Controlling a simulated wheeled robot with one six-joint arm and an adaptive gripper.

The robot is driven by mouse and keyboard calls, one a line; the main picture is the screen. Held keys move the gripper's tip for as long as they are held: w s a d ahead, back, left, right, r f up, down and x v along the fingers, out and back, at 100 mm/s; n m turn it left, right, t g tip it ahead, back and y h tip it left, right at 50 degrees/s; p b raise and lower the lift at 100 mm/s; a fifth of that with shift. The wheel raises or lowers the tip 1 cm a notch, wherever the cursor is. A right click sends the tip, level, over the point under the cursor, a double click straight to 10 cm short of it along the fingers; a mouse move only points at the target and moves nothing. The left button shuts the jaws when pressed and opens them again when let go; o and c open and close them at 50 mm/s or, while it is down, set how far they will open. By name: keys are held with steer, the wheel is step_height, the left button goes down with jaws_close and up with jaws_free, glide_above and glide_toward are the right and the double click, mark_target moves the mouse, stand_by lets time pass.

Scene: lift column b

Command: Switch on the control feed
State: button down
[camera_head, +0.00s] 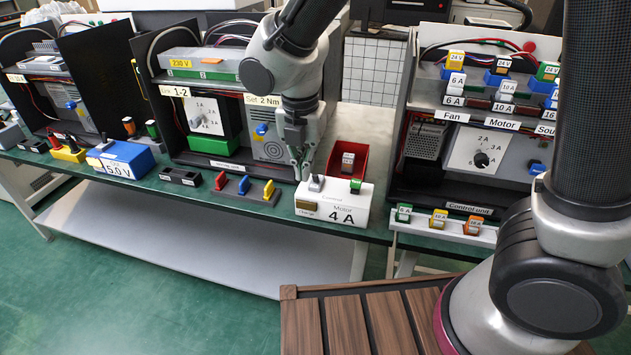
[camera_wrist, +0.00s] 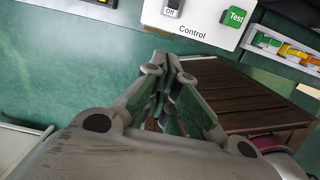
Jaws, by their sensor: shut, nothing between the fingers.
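The white control box (camera_head: 333,198) stands near the bench's front edge, marked "Control", "Motor" and "4 A". Its grey switch (camera_head: 316,183) is at the left of its top and a green button (camera_head: 355,186) at the right. In the wrist view the box (camera_wrist: 203,20) is at the top, with the switch (camera_wrist: 172,8) labelled "Off" and the green button (camera_wrist: 234,17) labelled "Test". My gripper (camera_head: 300,177) is shut and empty, just left of the switch in the head view. In the wrist view its fingertips (camera_wrist: 168,62) are below the switch, apart from it.
A red bin (camera_head: 348,150) stands behind the box. A holder with red, blue and yellow levers (camera_head: 243,193) lies to the left. Open equipment cabinets (camera_head: 225,118) stand behind, and a fuse rack (camera_head: 440,221) is at the right. A brown slatted surface (camera_head: 350,320) is in front.

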mark_target(316, 178)
steer(key=shift+f, duration=0.1)
stand_by(0.3)
steer(key=f, duration=0.6)
steer(key=w+f, duration=0.1)
steer(key=f, duration=0.3)
steer(key=shift+d, duration=0.25)
steer(key=shift+w+d+r, duration=0.2)
steer(key=shift+w+r, duration=0.15)
steer(key=shift+w, duration=0.25)
steer(key=shift+w+d+r, duration=0.2)
steer(key=shift+w+r, duration=0.15)
steer(key=shift+w, duration=0.25)
steer(key=shift+w+d+r, duration=0.15)
steer(key=shift+w+r, duration=0.15)
steer(key=shift+w, duration=0.2)
